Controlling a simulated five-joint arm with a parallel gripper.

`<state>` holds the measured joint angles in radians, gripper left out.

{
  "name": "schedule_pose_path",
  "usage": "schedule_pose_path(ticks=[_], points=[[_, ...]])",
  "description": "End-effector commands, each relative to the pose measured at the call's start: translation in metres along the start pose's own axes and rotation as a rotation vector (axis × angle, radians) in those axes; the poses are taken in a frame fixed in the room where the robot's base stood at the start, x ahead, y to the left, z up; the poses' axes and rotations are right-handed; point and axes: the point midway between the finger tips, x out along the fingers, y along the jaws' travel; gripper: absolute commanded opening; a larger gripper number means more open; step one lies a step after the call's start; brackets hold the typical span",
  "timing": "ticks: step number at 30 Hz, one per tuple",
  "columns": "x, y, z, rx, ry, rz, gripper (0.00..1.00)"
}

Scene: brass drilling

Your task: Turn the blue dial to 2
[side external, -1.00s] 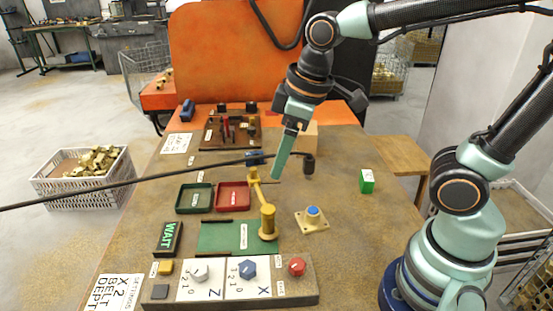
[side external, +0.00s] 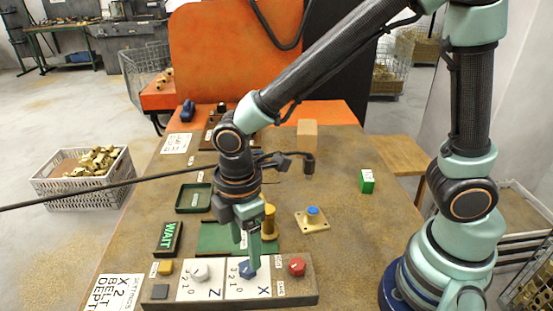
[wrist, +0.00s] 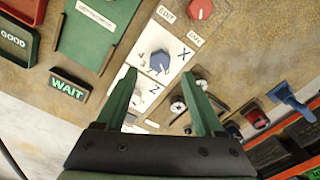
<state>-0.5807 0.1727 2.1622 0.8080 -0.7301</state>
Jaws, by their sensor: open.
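The blue dial (side external: 248,269) sits on its white X plate (side external: 262,291) in the control panel at the front of the table. In the wrist view, the blue dial (wrist: 160,62) shows between and slightly beyond my open fingertips. The fingers (wrist: 159,74) are empty in the wrist view. I cannot tell clearly which number the dial points to, nor whether a finger touches it.
A grey dial (side external: 200,273) on the Z plate is left of the blue dial, and a red dial (side external: 296,266) is right. A yellow post (side external: 269,220) stands just behind the panel. A blue-topped button (side external: 312,214) lies at right, with clear table around it.

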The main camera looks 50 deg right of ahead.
Motion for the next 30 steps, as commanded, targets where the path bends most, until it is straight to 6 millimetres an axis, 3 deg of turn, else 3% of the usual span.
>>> schedule_pose_path(ticks=[3, 9, 22, 23, 27, 28, 30], points=[[0.023, -0.001, 0.001, 0.001, -0.004, -0.003, 0.7], [0.045, 0.0, 0.001, 0.002, -0.001, -0.001, 0.7], [0.053, 0.0, 0.0, 0.002, 0.001, 0.001, 0.7], [0.053, 0.0, 0.0, 0.002, 0.001, 0.001, 0.62], [0.053, 0.0, 0.0, 0.002, 0.001, 0.001, 0.09], [0.053, 0.0, 0.0, 0.002, 0.001, 0.001, 0.0], [0.053, 0.0, 0.0, 0.002, 0.001, 0.001, 0.0]])
